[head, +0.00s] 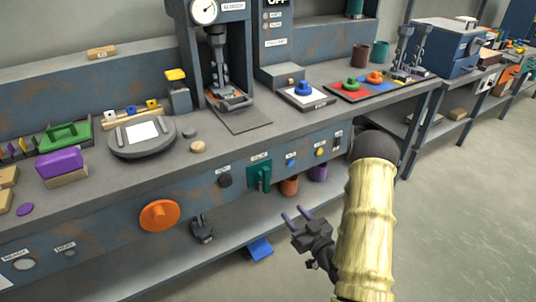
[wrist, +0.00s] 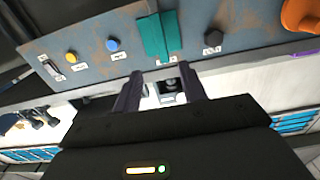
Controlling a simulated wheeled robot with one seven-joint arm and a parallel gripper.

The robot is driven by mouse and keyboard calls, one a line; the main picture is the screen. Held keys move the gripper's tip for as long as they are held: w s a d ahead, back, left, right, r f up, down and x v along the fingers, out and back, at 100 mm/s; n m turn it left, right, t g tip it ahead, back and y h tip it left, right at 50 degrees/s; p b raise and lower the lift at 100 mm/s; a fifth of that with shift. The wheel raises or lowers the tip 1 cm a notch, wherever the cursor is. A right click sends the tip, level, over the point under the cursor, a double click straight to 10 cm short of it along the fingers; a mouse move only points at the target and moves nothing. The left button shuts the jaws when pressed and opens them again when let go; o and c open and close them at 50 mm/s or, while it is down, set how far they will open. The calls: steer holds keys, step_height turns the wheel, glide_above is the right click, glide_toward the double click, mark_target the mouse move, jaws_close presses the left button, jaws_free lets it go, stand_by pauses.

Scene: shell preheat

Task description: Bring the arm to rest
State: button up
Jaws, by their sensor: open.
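My gripper (head: 297,215) is in front of the workbench, below the front panel, near the lower shelf. Its two thin fingers are apart with nothing seen between them. In the wrist view my gripper (wrist: 166,80) points toward the panel's lower edge, just below the green switch (wrist: 157,37). My arm (head: 368,225) is bent, with a pale ribbed link standing upright at the right of the head view. I cannot tell whether the fingers touch the panel or are apart from it.
The panel carries the green switch (head: 260,175), a large orange knob (head: 159,215) and small buttons. A blue block (head: 260,249) lies at the lower shelf's edge. A press (head: 218,60) and coloured trays stand on the bench (head: 100,205). Open floor (head: 470,210) lies to the right.

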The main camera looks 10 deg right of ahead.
steer(key=s+a+r+m+g+h, duration=0.2)
steer(key=s+a+r+g+h, duration=0.1)
steer(key=s+r+g, duration=0.3)
steer(key=s+a+r+m+g+h, duration=0.1)
steer(key=s+a+r+g+h, duration=0.25)
steer(key=s+g, duration=0.5)
step_height(320, 180, up, 30)
steer(key=d+p, duration=0.1)
steer(key=p, duration=2.9)
steer(key=shift+w+y, duration=0.2)
steer(key=shift+y, duration=0.25)
steer(key=shift+r, duration=0.1)
